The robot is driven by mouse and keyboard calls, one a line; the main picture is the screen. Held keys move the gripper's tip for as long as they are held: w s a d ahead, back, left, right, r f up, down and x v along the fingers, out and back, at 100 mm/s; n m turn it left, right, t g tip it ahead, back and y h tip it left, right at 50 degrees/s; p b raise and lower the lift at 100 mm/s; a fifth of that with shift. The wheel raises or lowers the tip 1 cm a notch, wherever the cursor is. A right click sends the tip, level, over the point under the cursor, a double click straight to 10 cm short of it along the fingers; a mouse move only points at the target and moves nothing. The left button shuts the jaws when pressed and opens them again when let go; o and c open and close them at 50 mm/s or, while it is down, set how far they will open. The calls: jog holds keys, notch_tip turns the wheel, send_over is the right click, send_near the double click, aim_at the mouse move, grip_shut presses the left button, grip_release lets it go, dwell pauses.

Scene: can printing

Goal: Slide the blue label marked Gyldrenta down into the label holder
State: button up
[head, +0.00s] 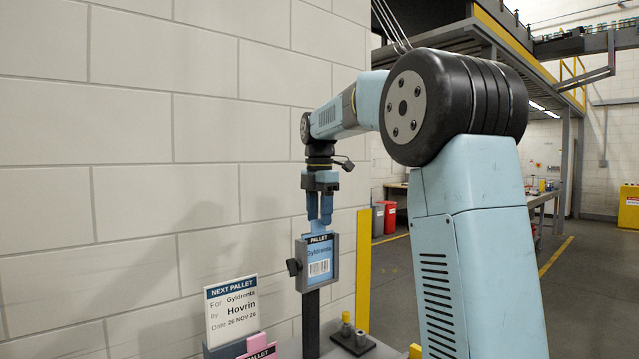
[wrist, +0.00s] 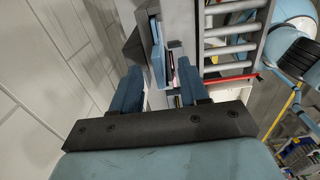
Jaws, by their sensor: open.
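The blue label marked Gyldrenta (head: 319,263) sits in the grey label holder (head: 335,262) in the head view, with its barcode showing through the front. The holder is on a dark upright post. My gripper (head: 320,222) points down just above the holder, with its blue fingers at the tab. The fingers (wrist: 159,68) are apart in the wrist view, and the label's blue edge (wrist: 158,55) lies between them. Whether the label is fully seated at the bottom is hidden.
A "NEXT PALLET" card (head: 231,308) reading Gyldrenta, Hovrin and 26 NOV 26 stands at lower left, with pink labels (head: 258,346) beside it. A dark knob (head: 294,267) juts from the holder's left. A block wall is close behind. A yellow post (head: 363,270) stands to the right.

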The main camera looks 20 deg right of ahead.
notch_tip(320, 180, up, 10)
jog(key=shift+r, duration=0.2)
dwell(0.7)
jog(key=s+f+m+t, duration=0.2)
jog(key=s+f+m, duration=0.9)
jog(key=s, duration=0.5)
jog(key=s+f+m+t, duration=0.3)
jog(key=s+f+m, duration=0.8)
jog(key=s, duration=0.6)
jog(key=shift+d+f+m+t, duration=0.15)
jog(key=shift+f+m+t, duration=0.15)
jog(key=shift+f, duration=0.3)
